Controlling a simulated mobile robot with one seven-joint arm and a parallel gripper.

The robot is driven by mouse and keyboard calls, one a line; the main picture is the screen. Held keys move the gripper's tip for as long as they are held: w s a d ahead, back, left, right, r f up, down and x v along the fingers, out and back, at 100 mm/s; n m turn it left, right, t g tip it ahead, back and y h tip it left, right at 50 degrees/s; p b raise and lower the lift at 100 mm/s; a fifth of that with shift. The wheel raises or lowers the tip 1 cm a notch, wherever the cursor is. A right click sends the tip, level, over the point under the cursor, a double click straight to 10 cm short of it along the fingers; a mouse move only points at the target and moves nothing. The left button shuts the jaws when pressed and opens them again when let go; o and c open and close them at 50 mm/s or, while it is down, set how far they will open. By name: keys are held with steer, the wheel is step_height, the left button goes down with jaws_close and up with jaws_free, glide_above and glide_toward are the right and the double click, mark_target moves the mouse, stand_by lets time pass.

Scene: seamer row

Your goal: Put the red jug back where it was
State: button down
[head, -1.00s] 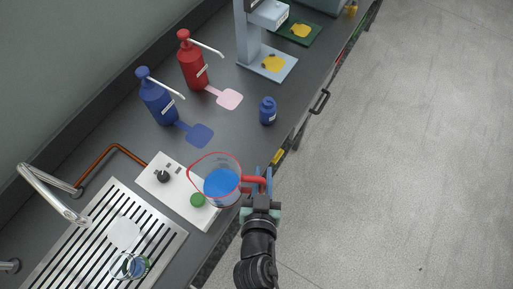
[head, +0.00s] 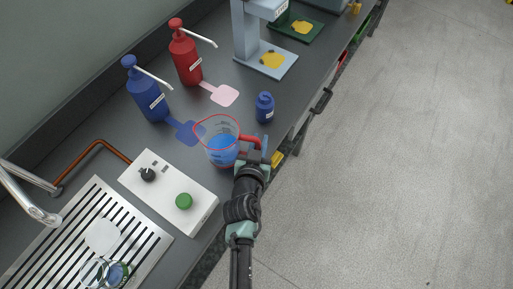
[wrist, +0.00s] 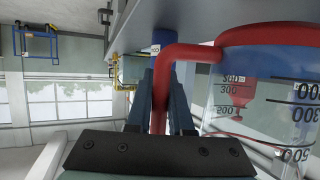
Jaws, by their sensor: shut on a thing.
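The red jug (head: 222,146) is a clear measuring jug with a red rim and red handle, holding blue liquid. It is upright at the counter's front part, beyond the white control box. My gripper (head: 257,153) is shut on its red handle (wrist: 168,85), which runs between the fingers in the wrist view. The jug's clear wall with black volume marks (wrist: 265,95) fills the right of the wrist view. I cannot tell whether its base touches the counter.
A small blue bottle (head: 265,107) stands close beyond the jug. Blue (head: 147,90) and red (head: 185,54) pump bottles stand behind, with coloured pads before them. The white control box (head: 168,192) and slatted drain tray (head: 88,240) lie nearer. A grey stand (head: 262,40) is farther along.

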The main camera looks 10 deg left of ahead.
steer(key=shift+f+b, duration=0.7)
steer(key=shift+f, duration=1.05)
steer(key=shift+f, duration=0.1)
steer(key=shift+f, duration=0.1)
steer(key=c, duration=0.8)
jaws_free()
